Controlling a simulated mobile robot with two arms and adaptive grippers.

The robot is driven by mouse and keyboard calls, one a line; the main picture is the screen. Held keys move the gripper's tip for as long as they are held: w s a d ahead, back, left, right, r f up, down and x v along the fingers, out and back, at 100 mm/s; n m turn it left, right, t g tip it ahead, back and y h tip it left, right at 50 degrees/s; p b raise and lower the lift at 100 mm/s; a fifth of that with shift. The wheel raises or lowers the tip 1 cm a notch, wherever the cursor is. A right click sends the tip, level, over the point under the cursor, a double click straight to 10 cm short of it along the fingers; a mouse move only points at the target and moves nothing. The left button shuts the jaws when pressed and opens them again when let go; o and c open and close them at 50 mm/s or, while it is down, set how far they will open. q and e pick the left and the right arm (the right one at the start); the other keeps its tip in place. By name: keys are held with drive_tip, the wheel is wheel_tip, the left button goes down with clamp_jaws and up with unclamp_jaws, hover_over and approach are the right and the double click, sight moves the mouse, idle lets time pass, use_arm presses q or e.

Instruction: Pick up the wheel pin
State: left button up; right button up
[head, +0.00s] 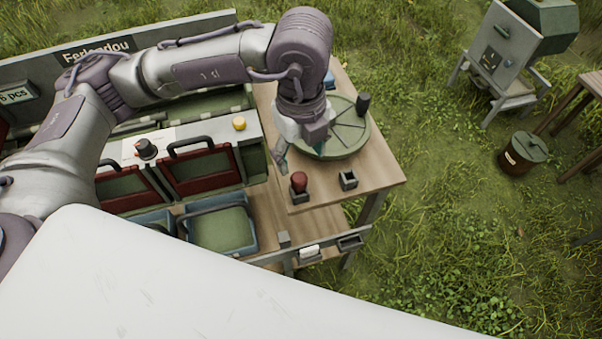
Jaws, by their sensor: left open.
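A round green wheel (341,145) with dark spokes lies on the wooden table, partly hidden behind my left gripper. A dark upright peg (363,104) stands at its far right rim. A red-topped knob (299,181) sits in a small dark holder near the table's front edge. I cannot tell for sure which of these is the wheel pin. My left gripper (283,158) is open and points down over the left edge of the wheel, just above and left of the red knob, apart from it. It appears empty. My right gripper is out of view.
An empty dark square holder (348,181) stands right of the red knob. A cabinet with red-framed doors (201,170) and a yellow knob (239,124) stands left. Blue bins (220,229) are below. A grey machine (500,62) and a lidded barrel (521,154) stand on grass at right.

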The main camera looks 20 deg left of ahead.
sight(299, 177)
use_arm(q)
wheel_tip(299, 177, down, 3)
drive_tip(key=shift+s+f, duration=0.1)
drive_tip(key=shift+s, duration=0.05)
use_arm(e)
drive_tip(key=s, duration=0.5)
use_arm(q)
drive_tip(key=f, duration=0.1)
drive_tip(key=f+p, duration=0.1)
drive_tip(key=w+f, duration=0.1)
drive_tip(key=shift+a, duration=0.25)
wheel_tip(299, 177, down, 2)
drive_tip(key=shift+a+f+p, duration=0.15)
drive_tip(key=shift+f+p, duration=0.1)
drive_tip(key=shift+p, duration=0.45)
drive_tip(key=shift+w+f, duration=0.15)
drive_tip(key=shift+f, duration=0.5)
drive_tip(key=c, duration=0.4)
clamp_jaws()
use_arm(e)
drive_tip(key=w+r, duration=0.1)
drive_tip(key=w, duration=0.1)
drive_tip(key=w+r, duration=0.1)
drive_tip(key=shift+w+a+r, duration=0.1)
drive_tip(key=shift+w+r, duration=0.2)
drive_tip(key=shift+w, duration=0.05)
